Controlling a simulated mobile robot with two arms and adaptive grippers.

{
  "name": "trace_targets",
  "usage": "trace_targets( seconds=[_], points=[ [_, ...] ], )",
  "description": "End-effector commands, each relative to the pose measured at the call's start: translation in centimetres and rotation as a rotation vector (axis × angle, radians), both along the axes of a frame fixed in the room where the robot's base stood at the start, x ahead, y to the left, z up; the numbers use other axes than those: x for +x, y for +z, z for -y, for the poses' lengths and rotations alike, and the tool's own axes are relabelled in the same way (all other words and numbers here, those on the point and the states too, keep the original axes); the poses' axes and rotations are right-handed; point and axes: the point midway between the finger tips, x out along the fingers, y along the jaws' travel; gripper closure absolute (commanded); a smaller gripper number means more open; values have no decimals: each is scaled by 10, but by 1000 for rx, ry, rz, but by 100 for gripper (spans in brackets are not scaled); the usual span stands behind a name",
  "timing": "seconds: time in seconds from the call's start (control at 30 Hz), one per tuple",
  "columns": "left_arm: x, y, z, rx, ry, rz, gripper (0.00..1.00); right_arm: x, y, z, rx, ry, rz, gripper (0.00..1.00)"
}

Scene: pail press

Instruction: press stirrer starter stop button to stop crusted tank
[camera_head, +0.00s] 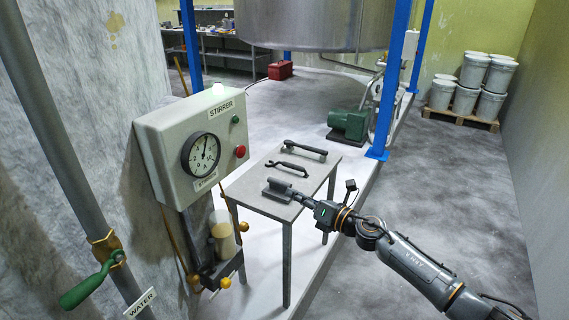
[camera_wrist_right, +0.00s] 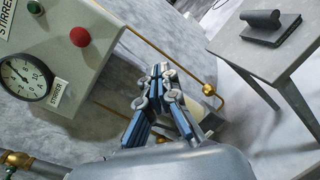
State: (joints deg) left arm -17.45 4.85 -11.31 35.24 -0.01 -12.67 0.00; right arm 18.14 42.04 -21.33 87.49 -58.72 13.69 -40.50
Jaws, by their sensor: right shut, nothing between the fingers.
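The stirrer starter is a pale grey box (camera_head: 172,135) on the wall at left, labelled STIRRER, with a round gauge (camera_head: 201,154). Its red button (camera_head: 240,151) sits below a green button (camera_head: 235,119). The red button also shows in the right wrist view (camera_wrist_right: 80,37), upper left. My right gripper (camera_head: 297,194) is shut and empty, to the right of the box and apart from the buttons. Its closed fingers show in the wrist view (camera_wrist_right: 160,72). The steel tank (camera_head: 315,25) hangs between blue posts; its inside is hidden. My left gripper is not in view.
A small grey table (camera_head: 255,198) right of the box holds a handled block (camera_head: 278,188) and two dark handle-like tools. A pipe with a green-handled valve (camera_head: 88,287) stands at front left. White pails (camera_head: 497,75) stand at back right. The floor at right is clear.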

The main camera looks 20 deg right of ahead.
Motion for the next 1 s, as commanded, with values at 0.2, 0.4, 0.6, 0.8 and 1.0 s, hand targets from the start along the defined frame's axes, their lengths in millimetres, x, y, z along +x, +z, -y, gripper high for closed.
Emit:
trace_targets(
  seconds=[0.2, 0.4, 0.6, 0.8, 1.0],
  points=[
    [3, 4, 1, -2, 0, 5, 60, -16, 100, -33, -405, 158, 289, 100],
    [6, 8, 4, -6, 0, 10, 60, -19, 121, -44, -517, 192, 364, 100],
    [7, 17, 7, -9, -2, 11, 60, -1, 123, -58, -514, 191, 365, 100],
    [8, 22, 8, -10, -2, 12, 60, 21, 122, -75, -512, 191, 364, 100],
    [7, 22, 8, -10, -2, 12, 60, 36, 120, -87, -513, 190, 364, 100]
  ],
)
